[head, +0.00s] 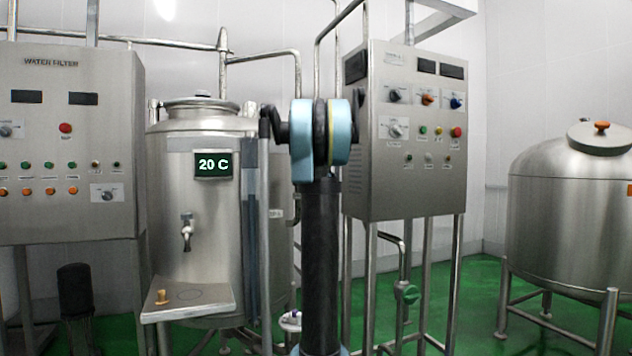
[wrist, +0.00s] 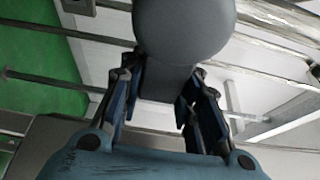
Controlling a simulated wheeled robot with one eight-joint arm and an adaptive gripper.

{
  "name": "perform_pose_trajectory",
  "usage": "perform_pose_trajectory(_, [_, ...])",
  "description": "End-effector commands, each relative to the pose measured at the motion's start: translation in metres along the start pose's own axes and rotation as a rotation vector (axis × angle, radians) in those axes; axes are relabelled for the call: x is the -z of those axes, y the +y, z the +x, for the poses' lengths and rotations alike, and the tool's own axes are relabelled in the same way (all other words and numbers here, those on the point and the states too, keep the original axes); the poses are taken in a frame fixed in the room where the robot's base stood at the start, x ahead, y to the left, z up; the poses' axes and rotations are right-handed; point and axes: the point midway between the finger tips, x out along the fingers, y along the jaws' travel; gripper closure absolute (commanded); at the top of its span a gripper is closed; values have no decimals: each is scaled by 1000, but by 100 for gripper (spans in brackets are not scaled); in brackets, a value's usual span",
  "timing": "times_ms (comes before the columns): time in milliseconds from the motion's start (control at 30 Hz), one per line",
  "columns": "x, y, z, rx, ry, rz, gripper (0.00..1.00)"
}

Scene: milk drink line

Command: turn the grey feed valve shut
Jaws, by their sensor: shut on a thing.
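In the wrist view, a grey valve (wrist: 185,28) with a rounded body fills the top middle, and its narrower grey part reaches down between the fingers. I take it to be the grey feed valve. My gripper (wrist: 160,88) is shut on this narrower part, with one dark blue finger on each side. How far the valve is turned cannot be told. In the head view, my arm stands in the middle and I cannot make out the gripper or the grey valve.
A steel tank (head: 185,235) with a 20 C display stands left of my arm, beside the water filter cabinet (head: 65,150). A control cabinet (head: 390,185) is on the right. Another tank (head: 560,220) stands far right on green floor.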

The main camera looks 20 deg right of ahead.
Motion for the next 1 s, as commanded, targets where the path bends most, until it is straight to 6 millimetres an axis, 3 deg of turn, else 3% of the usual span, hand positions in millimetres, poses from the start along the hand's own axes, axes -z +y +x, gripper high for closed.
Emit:
perform_pose_trajectory(333, [-3, 5, -2, -10, -4, 1, 100])
perform_pose_trajectory(367, [-3, 5, -2, -10, -4, 1, 65])
perform_pose_trajectory(433, [-3, 4, -2, -9, -4, 1, 49])
perform_pose_trajectory(800, [-1, 2, -2, -5, -1, 2, 48])
perform_pose_trajectory(1000, [-1, 2, -16, -5, -2, 1, 48])
